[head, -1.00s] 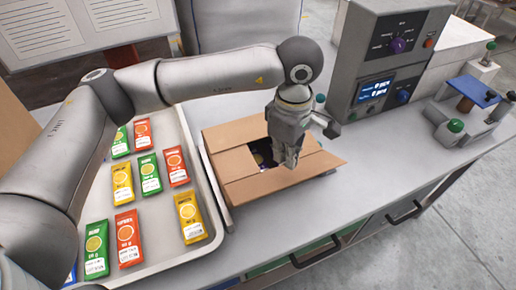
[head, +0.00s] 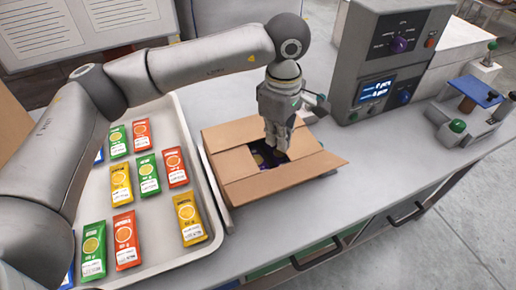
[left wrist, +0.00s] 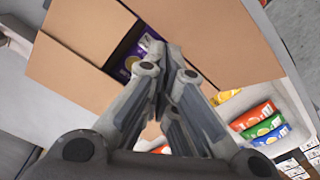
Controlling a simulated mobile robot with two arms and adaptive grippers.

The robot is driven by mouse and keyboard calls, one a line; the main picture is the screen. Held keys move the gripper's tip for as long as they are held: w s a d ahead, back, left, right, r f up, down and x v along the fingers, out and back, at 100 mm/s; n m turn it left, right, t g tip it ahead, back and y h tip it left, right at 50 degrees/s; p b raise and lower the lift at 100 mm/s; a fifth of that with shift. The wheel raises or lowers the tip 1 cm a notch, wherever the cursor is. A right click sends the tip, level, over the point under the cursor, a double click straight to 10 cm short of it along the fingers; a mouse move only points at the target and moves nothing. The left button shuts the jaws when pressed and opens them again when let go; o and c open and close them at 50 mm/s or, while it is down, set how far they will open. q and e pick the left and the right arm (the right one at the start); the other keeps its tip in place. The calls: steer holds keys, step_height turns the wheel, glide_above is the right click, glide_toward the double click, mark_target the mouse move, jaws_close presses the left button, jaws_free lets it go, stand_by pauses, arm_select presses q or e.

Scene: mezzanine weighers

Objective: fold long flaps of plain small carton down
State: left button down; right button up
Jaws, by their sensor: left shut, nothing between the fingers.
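The plain small carton (head: 285,182) stands on the counter, also filling the top of the left wrist view (left wrist: 100,30). Its cardboard flaps leave a dark gap in the middle; the near flap reaches out past the right corner. Purple packs (head: 264,156) show inside through the gap, and one shows in the left wrist view (left wrist: 150,42). My left gripper (head: 277,150) points down over the gap, shut and empty, hiding part of the opening and the far right flap. I cannot tell whether its tips touch the carton. My right gripper is not in view.
A tray (head: 212,243) of several green, red and yellow packs stands left of the carton. A grey weigher unit (head: 392,50) with a display stands behind right. A fixture with a blue plate (head: 480,92) is at the far right.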

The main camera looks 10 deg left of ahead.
arm_select(q)
steer(key=shift+w+a+f+b, duration=0.3)
steer(key=shift+w+a+b, duration=0.2)
steer(key=shift+w, duration=0.2)
steer(key=shift+w+a+f+b, duration=0.25)
steer(key=shift+w+a+b, duration=0.2)
steer(key=shift+w, duration=0.2)
steer(key=shift+w+a+f+b, duration=0.35)
steer(key=shift+w+f+b, duration=0.15)
steer(key=shift+f+b, duration=0.05)
steer(key=shift+w+a+f+b, duration=0.35)
steer(key=shift+w+f+b, duration=0.15)
steer(key=shift+b, duration=0.05)
steer(key=shift+f, duration=0.1)
